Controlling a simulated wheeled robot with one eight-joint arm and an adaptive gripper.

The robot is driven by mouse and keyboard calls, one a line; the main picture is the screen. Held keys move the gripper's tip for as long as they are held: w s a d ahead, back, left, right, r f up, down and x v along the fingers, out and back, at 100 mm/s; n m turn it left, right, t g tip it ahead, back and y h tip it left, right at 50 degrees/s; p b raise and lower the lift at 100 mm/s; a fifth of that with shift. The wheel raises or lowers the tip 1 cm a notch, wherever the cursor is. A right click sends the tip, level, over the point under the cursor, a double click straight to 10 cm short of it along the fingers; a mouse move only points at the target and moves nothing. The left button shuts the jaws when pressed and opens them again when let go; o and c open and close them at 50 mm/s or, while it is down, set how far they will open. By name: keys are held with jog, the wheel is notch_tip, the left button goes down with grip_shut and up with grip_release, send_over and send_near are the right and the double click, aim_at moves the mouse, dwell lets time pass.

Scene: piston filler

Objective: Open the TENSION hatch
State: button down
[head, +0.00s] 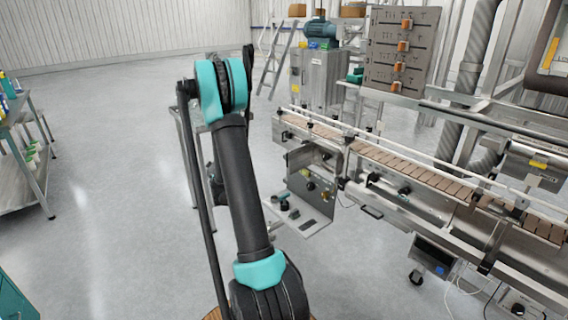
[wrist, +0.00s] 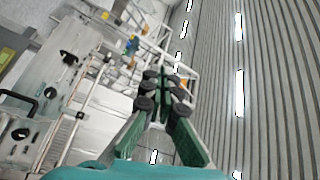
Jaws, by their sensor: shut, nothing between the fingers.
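My gripper (wrist: 162,78) shows in the wrist view with its green fingers together at the tips and nothing between them. In the head view my arm rises through the middle and I cannot make out the gripper. No hatch label reading TENSION is legible in either view. My gripper touches nothing that I can see.
A steel cabinet with a blue motor (head: 320,75) and a tall panel with orange handles (head: 402,47) stand behind the conveyor. A control box (head: 433,254) hangs below it. A shelf (head: 28,150) stands at left. The floor (head: 110,190) between is clear.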

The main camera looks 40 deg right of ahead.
jog(key=s+d+f+m+g+h, duration=0.4)
jog(key=d+f+m+g, duration=0.2)
jog(key=d+f, duration=0.3)
jog(key=s+d+f+m+g+h, duration=0.3)
jog(key=s+d+f+m+g, duration=0.15)
jog(key=d+f+m, duration=0.4)
jog(key=w+d+n, duration=0.1)
jog(key=w+d, duration=0.3)
jog(key=d, duration=0.5)
jog(key=shift+f+n, duration=0.35)
jog(key=shift+f, duration=0.05)
jog(key=shift+g, duration=0.25)
jog(key=shift+w, duration=0.1)
jog(key=w+g, duration=0.1)
jog(key=w, duration=0.1)
jog(key=w+m+g, duration=0.1)
jog(key=w, duration=0.1)
jog(key=shift+w+d+h, duration=0.15)
jog(key=shift+w+h, duration=0.15)
jog(key=shift+h, duration=0.1)
